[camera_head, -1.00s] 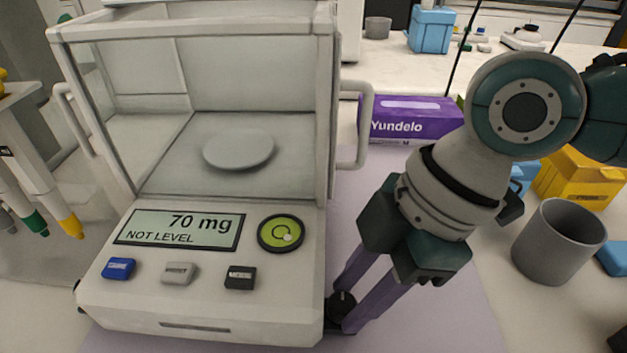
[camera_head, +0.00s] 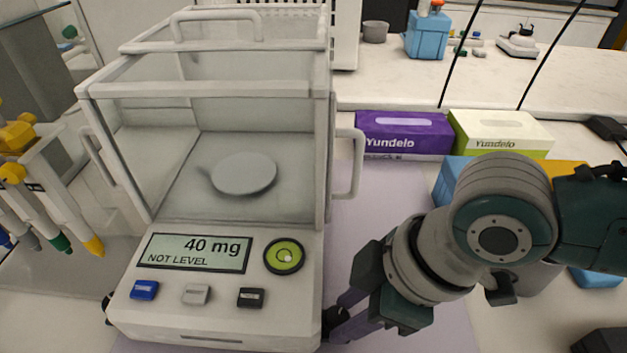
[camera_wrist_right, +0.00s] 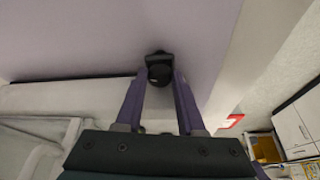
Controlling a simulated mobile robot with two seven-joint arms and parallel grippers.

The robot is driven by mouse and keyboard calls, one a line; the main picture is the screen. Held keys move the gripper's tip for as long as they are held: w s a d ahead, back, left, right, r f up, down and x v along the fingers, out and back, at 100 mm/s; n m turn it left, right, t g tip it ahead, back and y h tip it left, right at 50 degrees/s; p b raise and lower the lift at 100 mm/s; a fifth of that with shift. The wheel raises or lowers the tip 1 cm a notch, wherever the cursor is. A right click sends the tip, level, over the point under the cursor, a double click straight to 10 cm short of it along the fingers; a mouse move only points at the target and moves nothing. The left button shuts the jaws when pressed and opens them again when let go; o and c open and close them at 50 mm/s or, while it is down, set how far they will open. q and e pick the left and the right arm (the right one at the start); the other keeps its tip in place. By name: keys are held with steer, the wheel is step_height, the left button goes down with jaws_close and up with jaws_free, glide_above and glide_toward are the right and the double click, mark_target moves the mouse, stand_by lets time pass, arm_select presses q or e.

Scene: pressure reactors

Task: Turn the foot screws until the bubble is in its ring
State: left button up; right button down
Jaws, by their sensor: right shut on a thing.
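The analytical balance (camera_head: 215,315) stands on the bench, its display (camera_head: 195,252) reading 40 mg and NOT LEVEL. The round green bubble level (camera_head: 284,256) is on its front panel. The pale bubble sits a little right of and below the middle; whether it lies wholly inside the ring is too small to tell. My right gripper (camera_head: 341,317) is shut on the black front right foot screw (camera_head: 331,321), which also shows between the fingertips in the right wrist view (camera_wrist_right: 159,70). The other front foot screw (camera_head: 107,306) shows dark at the left edge. My left gripper is not in view.
A purple Yundelo box (camera_head: 404,134) and a green-white one (camera_head: 500,133) stand behind my right arm. A pipette stand (camera_head: 45,180) is at the left. A purple mat (camera_head: 400,185) lies under and right of the balance.

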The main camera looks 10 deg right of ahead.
steer(key=shift+a+r+m+t+p, duration=0.15)
steer(key=shift+m+t+p, duration=0.15)
steer(key=shift+m+p, duration=0.35)
steer(key=c, duration=0.5)
jaws_free()
steer(key=shift+s, duration=0.1)
